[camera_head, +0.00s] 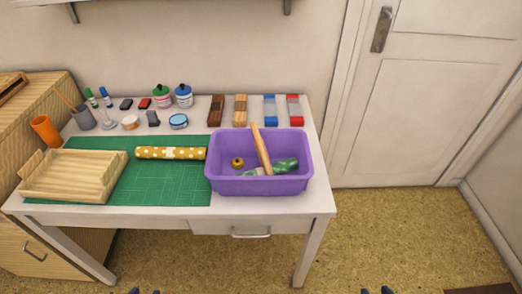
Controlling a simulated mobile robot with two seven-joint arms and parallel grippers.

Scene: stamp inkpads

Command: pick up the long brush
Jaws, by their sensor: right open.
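A thin brown stick (66,102), which looks like the handle of the long brush, leans up and to the left out of a grey cup (84,119) at the back left of the table. Its lower end is hidden in the cup. My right gripper (376,291) shows only its fingertips at the bottom edge, apart and empty, far from the cup. My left gripper (144,292) also shows just its fingertips at the bottom edge, apart, in front of the table.
An orange cup (45,130) stands left of the grey cup. Stamps, inkpads and jars line the back of the table. A wooden tray (50,193) and a rolled yellow cloth (170,153) lie on a green mat (150,186). A purple bin (258,186) holds several things.

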